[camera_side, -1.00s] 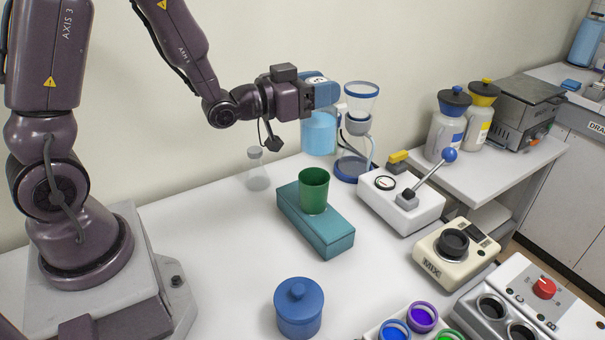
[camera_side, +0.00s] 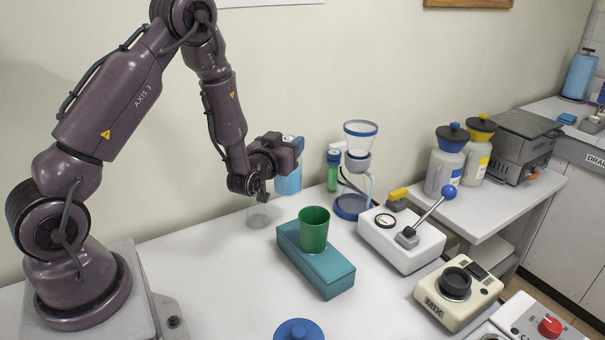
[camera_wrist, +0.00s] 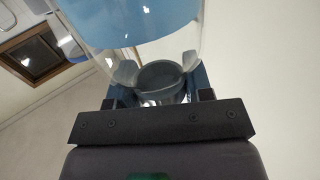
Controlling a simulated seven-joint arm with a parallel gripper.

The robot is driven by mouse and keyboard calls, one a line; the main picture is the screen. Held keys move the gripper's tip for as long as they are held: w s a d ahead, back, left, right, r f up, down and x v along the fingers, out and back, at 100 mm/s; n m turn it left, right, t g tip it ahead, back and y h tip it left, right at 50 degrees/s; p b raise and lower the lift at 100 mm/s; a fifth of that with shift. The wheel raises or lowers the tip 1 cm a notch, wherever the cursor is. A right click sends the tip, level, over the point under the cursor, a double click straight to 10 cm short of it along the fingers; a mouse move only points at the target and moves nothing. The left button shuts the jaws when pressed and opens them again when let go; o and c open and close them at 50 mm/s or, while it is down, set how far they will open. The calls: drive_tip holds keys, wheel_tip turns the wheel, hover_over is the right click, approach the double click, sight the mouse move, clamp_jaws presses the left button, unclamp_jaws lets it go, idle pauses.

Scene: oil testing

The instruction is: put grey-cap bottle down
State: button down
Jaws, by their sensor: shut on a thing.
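The grey-cap bottle is clear with light blue liquid (camera_side: 288,182). My gripper (camera_side: 293,148) is shut on it near the back wall, left of the funnel stand. In the wrist view the grey cap (camera_wrist: 163,76) sits between my two fingers, with the blue liquid (camera_wrist: 130,20) beyond it. The bottle looks upright in the side view. Its upper part is mostly hidden by my gripper. I cannot tell whether its base touches the white table.
A green cup (camera_side: 314,232) stands on a teal block (camera_side: 325,272).

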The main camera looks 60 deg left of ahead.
sight(285, 188)
drive_tip(key=w+a+f, duration=0.2)
drive_tip(key=w+f, duration=0.3)
drive_tip(key=f, duration=0.4)
drive_tip(key=shift+w+a, duration=0.15)
drive_tip(key=shift+w, duration=0.05)
drive_tip(key=shift+f, duration=0.3)
drive_tip(key=c, duration=0.5)
unclamp_jaws()
drive_tip(key=shift+r, duration=0.1)
drive_tip(key=v, duration=1.2)
